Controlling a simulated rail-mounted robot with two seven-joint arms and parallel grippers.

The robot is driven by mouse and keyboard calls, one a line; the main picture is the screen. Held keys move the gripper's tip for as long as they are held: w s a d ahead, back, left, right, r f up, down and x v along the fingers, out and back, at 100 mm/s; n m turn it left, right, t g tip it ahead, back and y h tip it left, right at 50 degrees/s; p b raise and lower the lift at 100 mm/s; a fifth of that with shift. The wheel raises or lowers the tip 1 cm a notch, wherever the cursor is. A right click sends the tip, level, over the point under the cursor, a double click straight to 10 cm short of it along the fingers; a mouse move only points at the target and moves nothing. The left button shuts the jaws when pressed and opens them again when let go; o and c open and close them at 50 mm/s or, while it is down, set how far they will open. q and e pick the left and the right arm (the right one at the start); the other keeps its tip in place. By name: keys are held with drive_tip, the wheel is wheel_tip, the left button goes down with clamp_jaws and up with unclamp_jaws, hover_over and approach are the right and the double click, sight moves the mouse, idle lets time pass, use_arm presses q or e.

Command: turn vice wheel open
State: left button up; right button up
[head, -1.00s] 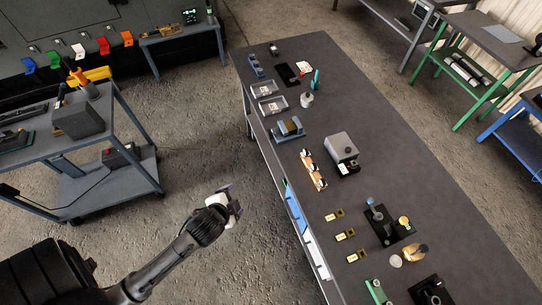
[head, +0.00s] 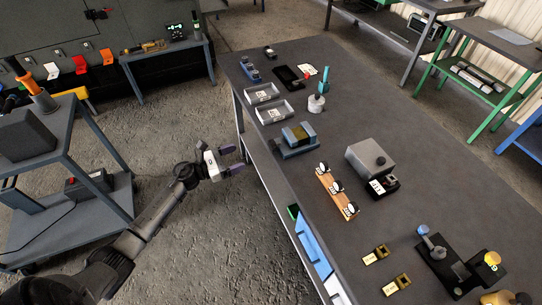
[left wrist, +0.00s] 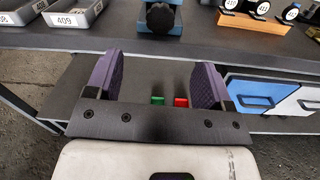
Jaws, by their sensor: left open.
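The blue vice (head: 290,152) stands near the left edge of the long dark bench, with a dull yellowish block in its top. In the left wrist view its black lobed wheel (left wrist: 160,17) faces me on the front of the blue body (left wrist: 174,29), at the top centre. My left gripper (head: 232,159) is open and empty, off the bench's left side and apart from the vice. In the left wrist view its two purple-padded fingers (left wrist: 157,82) stand wide apart, with the wheel beyond and between them. My right gripper is not in view.
Two grey trays (head: 262,94) lie behind the vice on the bench (head: 345,115). An orange rack with round dials (head: 337,192) and a grey box (head: 370,158) stand nearer. A grey cart (head: 105,205) stands left; floor between is free.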

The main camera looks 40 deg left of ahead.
sight(270, 147)
use_arm(q)
drive_tip(key=shift+m, duration=0.6)
drive_tip(key=x, duration=0.8)
drive_tip(key=f+x, duration=0.1)
drive_tip(key=x, duration=0.3)
drive_tip(key=shift+w+d, duration=0.1)
drive_tip(key=shift+d, duration=0.05)
drive_tip(key=shift+w+d, duration=0.3)
drive_tip(key=shift+w, duration=0.3)
drive_tip(key=shift+c, duration=0.2)
drive_tip(key=c, duration=0.9)
drive_tip(key=shift+g+h, duration=0.3)
drive_tip(key=shift+h, duration=0.1)
